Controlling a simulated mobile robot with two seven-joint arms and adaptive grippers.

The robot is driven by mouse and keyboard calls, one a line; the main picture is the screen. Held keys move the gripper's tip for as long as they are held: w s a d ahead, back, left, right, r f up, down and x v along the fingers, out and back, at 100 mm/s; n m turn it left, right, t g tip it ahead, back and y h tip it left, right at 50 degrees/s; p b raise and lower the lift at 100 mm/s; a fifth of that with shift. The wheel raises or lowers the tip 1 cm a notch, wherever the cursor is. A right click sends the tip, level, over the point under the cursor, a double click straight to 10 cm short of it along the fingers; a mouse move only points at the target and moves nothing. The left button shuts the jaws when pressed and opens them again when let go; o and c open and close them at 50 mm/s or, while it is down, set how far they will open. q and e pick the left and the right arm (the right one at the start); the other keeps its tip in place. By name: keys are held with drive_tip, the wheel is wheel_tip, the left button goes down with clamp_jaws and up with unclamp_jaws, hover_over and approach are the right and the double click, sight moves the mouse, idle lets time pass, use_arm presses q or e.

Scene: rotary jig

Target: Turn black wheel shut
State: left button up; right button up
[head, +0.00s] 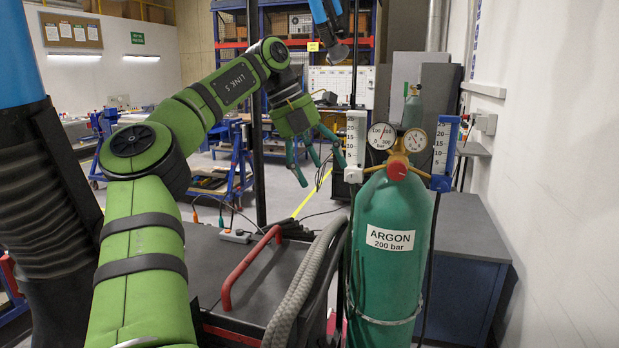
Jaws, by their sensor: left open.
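A green gas cylinder (391,265) labelled ARGON 200 bar stands upright right of centre. On its top is a brass regulator with a red knob (397,170) and two round gauges (382,136). I cannot clearly make out a black wheel; a small dark part (414,89) shows above a grey-green neck behind the gauges. My left gripper (322,163) is open and empty, its teal fingers spread and pointing down, left of the gauges and apart from them. My right gripper is not in view.
Two flowmeter scales (355,140) flank the regulator. A cart with a red handle (249,268) and thick grey hoses (304,285) stands left of the cylinder. A grey cabinet (463,232) and the white wall (564,190) bound the right side.

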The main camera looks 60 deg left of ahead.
use_arm(q)
drive_tip(key=shift+s+a+f+h, duration=0.1)
drive_tip(key=shift+s+f+h, duration=0.05)
drive_tip(key=shift+f, duration=0.35)
drive_tip(key=shift+s+a+f+h, duration=0.1)
drive_tip(key=shift+s+f+h, duration=0.05)
drive_tip(key=shift+f, duration=0.35)
